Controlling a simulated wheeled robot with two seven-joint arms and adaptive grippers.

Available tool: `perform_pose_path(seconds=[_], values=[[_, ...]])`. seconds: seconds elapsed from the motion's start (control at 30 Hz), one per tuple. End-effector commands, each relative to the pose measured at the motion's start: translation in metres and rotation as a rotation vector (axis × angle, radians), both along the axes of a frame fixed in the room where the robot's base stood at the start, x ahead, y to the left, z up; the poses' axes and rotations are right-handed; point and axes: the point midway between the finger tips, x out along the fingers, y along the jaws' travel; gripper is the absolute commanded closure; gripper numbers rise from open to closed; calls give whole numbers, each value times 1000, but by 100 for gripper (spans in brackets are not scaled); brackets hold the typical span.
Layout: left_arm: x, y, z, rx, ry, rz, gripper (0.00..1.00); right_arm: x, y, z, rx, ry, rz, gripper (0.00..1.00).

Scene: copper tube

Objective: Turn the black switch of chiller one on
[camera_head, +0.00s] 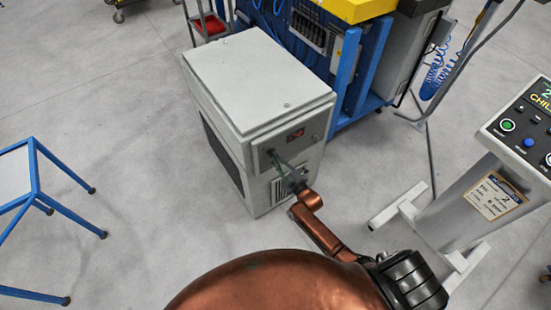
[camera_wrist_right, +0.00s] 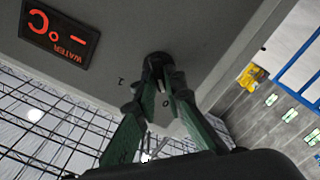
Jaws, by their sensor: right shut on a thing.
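The chiller (camera_head: 258,78) is a pale grey box in the middle of the head view; I cannot read a number on it. Its front panel carries a small display with red digits (camera_head: 295,135). In the wrist view the display (camera_wrist_right: 58,35) shows red characters above the word WATER, upside down. The black switch (camera_wrist_right: 157,63) is a round knob on the panel, partly hidden by the fingers. Marks like I and O are beside it; its exact angle is unclear. My right gripper (camera_wrist_right: 161,84) is shut on the switch from both sides. It also meets the panel in the head view (camera_head: 276,160). My left gripper is out of view.
A control stand (camera_head: 475,200) with green and blue buttons is at the right. A blue-framed stool (camera_head: 35,180) is at the left. A blue rack (camera_head: 348,75) with hoses stands right behind the chiller. The floor left of the chiller is clear.

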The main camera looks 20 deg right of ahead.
Motion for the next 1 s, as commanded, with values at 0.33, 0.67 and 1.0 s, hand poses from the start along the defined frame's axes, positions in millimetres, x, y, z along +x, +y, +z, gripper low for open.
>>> perform_pose_path(seconds=[0.33,0.67,1.0], values=[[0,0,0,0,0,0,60,0,0,0,2,0,0,100],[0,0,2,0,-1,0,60,0,0,0,88,15,0,100],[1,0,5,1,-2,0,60,0,-1,1,360,60,1,100]])
